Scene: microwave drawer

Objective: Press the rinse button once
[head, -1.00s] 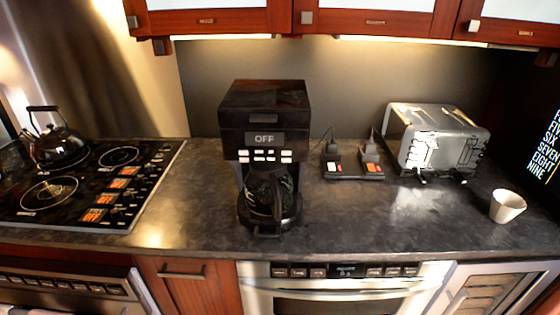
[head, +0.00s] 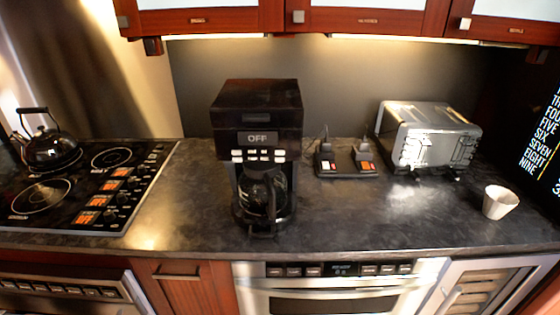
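A black coffee maker (head: 257,108) stands upright on the dark stone counter, near the middle of the head view. Its small display (head: 257,138) reads "OFF". Below the display are two short rows of small white buttons (head: 258,155). Their labels are too small to read, so I cannot tell which one is the rinse button. A glass carafe (head: 264,194) sits in the lower part of the machine. Neither of my grippers is in view.
A stovetop (head: 85,186) with a black kettle (head: 50,148) is at the left. A power strip (head: 346,168), a toaster (head: 428,138) and a white cup (head: 499,201) stand to the right. Wooden cabinets (head: 200,20) hang above. The counter (head: 370,220) is clear in front.

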